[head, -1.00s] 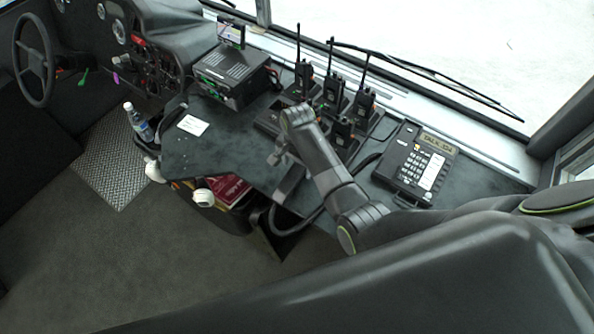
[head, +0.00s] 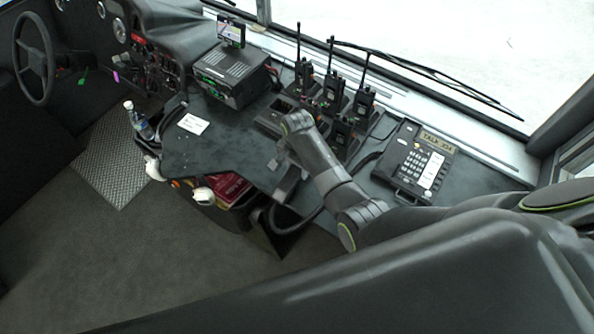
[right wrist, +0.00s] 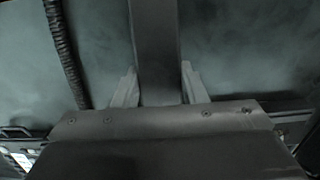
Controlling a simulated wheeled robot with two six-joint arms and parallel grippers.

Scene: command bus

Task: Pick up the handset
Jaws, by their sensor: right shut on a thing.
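The handset (right wrist: 156,50) is a dark, smooth bar running up the middle of the right wrist view. My right gripper (right wrist: 159,86) is shut on it, with a pale finger on each side. In the head view the right gripper (head: 286,160) is over the front part of the dark console, partly hidden by my wrist. The handset is hard to make out there. A coiled cord (right wrist: 66,50) runs at the left of the wrist view. My left gripper is not in view.
Several handheld radios (head: 333,90) stand in chargers behind my right wrist. The windshield edge bounds the console at the back. The floor (head: 100,245) at lower left is clear.

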